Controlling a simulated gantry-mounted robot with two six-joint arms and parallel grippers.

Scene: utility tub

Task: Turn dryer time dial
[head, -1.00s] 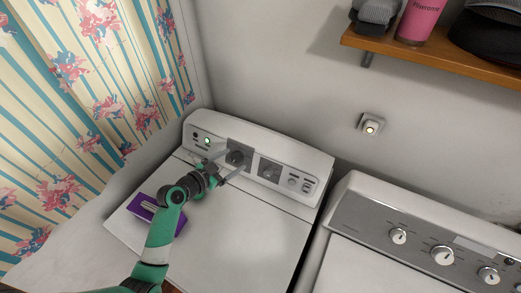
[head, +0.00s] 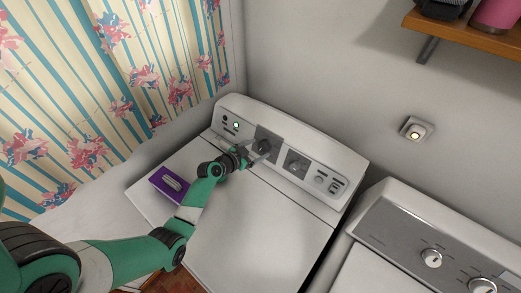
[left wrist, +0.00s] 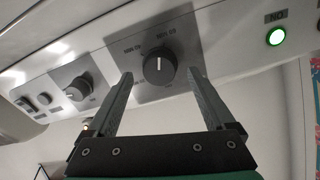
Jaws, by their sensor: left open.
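The dryer (head: 262,225) is the white machine at the centre of the head view, with a control panel along its back. A dark round dial (head: 266,146) sits on a grey square of that panel. In the left wrist view the dial (left wrist: 160,67) has a white pointer line that stands nearly upright. My left gripper (head: 254,153) is in front of this dial. In the left wrist view its open fingers (left wrist: 159,76) stand on either side of the dial, with visible gaps and nothing held. My right gripper is not in view.
A second dark dial (head: 297,163) is further right on the panel, and a green light (head: 236,125) glows at its left. A purple item (head: 170,184) lies on the dryer top. A second machine (head: 430,245) stands at the right. A wooden shelf (head: 465,32) hangs above.

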